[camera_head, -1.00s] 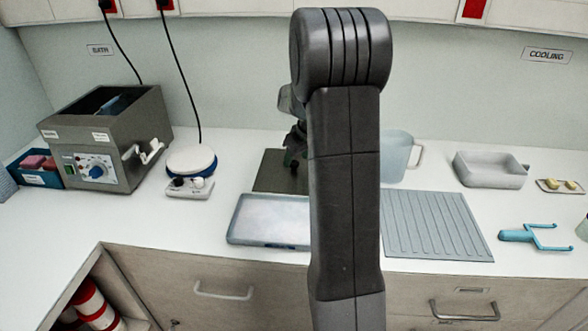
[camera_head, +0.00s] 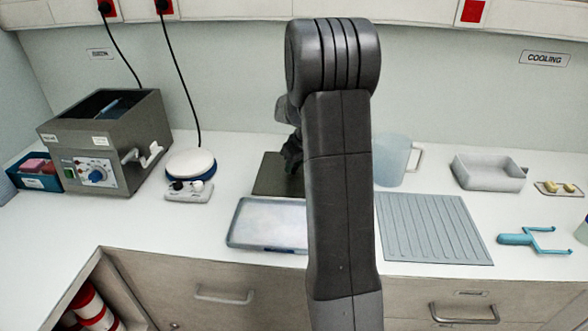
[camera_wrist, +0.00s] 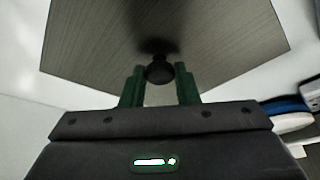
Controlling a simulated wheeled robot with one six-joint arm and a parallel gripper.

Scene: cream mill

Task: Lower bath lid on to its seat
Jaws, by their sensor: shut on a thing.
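The bath (camera_head: 105,150), a grey box with a dial on its front, stands at the left with its top open. The bath lid (camera_head: 270,175), a flat dark grey plate, is right of the hotplate, partly hidden behind my arm. In the wrist view the lid (camera_wrist: 215,40) fills the top, with a black knob (camera_wrist: 159,73) at its middle. My gripper (camera_wrist: 159,85) has its green fingers shut on the knob. In the head view my gripper (camera_head: 291,152) is small beside my arm. I cannot tell whether the lid touches the bench.
A round white hotplate (camera_head: 190,164) stands between bath and lid, its cable rising to the wall. A shallow tray (camera_head: 266,223) lies in front of the lid. A ribbed grey mat (camera_head: 432,228), clear jug (camera_head: 391,158) and grey pan (camera_head: 488,172) are to the right.

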